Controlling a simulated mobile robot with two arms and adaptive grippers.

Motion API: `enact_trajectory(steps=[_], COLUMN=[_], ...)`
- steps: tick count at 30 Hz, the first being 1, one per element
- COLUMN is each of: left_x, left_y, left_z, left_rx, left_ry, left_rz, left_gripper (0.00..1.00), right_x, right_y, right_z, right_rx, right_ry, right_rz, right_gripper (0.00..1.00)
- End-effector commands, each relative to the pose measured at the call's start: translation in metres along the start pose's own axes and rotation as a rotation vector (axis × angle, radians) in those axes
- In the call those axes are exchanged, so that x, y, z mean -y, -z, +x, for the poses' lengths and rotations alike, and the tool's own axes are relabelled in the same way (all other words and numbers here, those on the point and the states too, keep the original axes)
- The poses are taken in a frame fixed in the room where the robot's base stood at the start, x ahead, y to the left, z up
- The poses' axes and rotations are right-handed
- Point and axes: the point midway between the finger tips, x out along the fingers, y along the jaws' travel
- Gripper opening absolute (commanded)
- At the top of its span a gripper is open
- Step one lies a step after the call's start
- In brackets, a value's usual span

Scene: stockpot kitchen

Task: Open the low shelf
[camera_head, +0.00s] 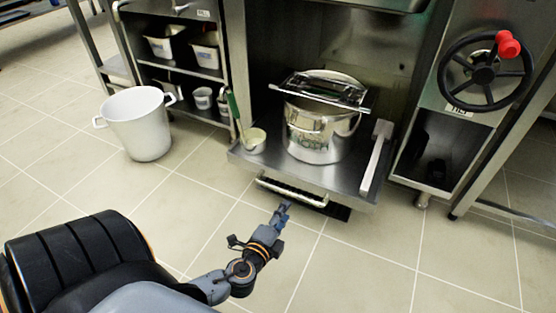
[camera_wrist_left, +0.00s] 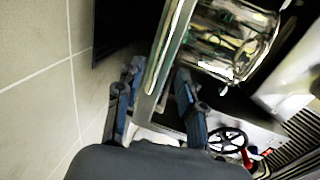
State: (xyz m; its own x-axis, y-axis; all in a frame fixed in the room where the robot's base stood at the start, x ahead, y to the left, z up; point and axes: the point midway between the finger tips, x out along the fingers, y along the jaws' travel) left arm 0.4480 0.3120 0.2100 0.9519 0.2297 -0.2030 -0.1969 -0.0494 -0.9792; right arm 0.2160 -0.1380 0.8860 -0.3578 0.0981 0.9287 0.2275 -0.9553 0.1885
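The low shelf (camera_head: 240,153) is a metal deck near the floor, with a long bar handle (camera_head: 290,190) along its front edge. It sticks out in front of the cabinet. My left gripper (camera_head: 283,206) is low over the floor, just in front of the handle near its middle. In the left wrist view the left gripper (camera_wrist_left: 156,92) has its two fingers apart, with a metal edge or bar (camera_wrist_left: 165,60) running between them in the picture. I cannot tell whether the fingers touch it. My right gripper is not in view.
A shiny stockpot (camera_head: 318,130) with a metal piece across its top stands on the shelf. A white bucket (camera_head: 142,125) stands left. A black handwheel (camera_head: 485,72) is right. The front floor is clear.

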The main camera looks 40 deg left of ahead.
Motion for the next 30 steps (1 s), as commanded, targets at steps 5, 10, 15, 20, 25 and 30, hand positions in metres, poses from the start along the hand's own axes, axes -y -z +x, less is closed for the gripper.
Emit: enact_trajectory(steps=[5, 10, 15, 20, 25, 30], left_x=[-0.001, 0.0, 0.0, 0.0, 0.0, 0.016], left_y=[0.0, 0.0, 0.0, 0.0, 0.0, 0.021], left_z=[-0.026, -0.035, -0.035, -0.035, -0.035, -0.037], left_rx=[0.0, 0.0, 0.0, 0.0, 0.0, -0.065], left_ry=[-0.002, 0.0, 0.001, 0.0, 0.0, -0.017], left_rz=[0.001, 0.0, 0.0, 0.0, 0.001, -0.068], left_gripper=[0.38, 0.38, 0.38, 0.38, 0.38, 0.38], right_x=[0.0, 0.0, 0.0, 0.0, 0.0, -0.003], right_y=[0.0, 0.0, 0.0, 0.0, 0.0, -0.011], right_z=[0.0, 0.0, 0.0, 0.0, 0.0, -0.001], right_rx=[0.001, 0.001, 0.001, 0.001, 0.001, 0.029], right_ry=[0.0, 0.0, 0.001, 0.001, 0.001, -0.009], right_rz=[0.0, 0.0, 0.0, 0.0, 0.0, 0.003], right_gripper=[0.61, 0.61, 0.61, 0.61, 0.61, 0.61])
